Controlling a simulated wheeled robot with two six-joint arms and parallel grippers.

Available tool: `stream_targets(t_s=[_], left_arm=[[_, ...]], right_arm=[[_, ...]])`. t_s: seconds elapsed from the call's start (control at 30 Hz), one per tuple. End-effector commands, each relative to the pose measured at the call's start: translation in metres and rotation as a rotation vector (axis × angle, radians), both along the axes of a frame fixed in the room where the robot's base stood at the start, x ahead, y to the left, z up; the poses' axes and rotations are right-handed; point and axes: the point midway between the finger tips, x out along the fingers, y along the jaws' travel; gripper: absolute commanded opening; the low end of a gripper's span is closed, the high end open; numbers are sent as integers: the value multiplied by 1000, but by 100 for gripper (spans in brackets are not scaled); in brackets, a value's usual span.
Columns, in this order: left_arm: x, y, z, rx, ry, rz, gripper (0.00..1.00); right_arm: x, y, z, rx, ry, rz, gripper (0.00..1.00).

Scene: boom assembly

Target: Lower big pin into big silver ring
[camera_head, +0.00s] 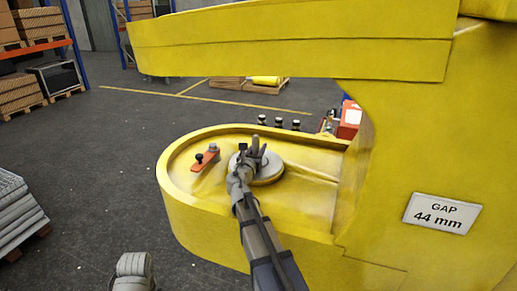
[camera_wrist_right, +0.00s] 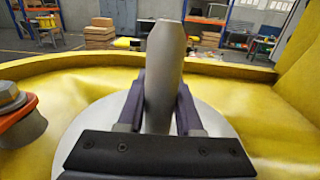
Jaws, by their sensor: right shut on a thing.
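My right gripper (camera_wrist_right: 160,112) is shut on the big pin (camera_wrist_right: 163,60), a smooth grey cylinder with a tapered top, between its two dark fingers. In the head view my right gripper (camera_head: 246,162) and the pin (camera_head: 256,147) are over the big silver ring (camera_head: 270,173), a flat round grey piece on the yellow boom's lower lobe. The ring (camera_wrist_right: 85,135) also shows under the gripper in the wrist view. The pin's lower end is hidden by the gripper, so I cannot tell whether it is inside the ring.
An orange bracket with a dark knob (camera_head: 205,157) sits left of the ring; its bolt (camera_wrist_right: 10,95) is close in the wrist view. A thick yellow upper arm (camera_head: 300,45) overhangs the lobe (camera_head: 230,225). A "GAP 44 mm" sign (camera_head: 442,213) is at right.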

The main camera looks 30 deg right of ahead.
Motion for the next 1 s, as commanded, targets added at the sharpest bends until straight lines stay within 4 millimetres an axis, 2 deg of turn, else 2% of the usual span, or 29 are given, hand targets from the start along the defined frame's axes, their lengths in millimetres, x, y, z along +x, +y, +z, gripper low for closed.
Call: stream_targets(t_s=[0.17,0.2,0.5,0.83,1.0], left_arm=[[0,0,-1,0,0,0,50],[0,0,-1,0,0,0,50],[0,0,-1,0,0,0,50],[0,0,-2,0,0,0,50],[0,0,-2,0,0,0,50]], right_arm=[[-2,1,-1,1,0,0,0],[-2,1,-1,2,1,0,36],[-3,1,-2,4,1,0,69],[-6,3,-3,6,1,0,69],[-17,15,-3,5,1,2,69]])
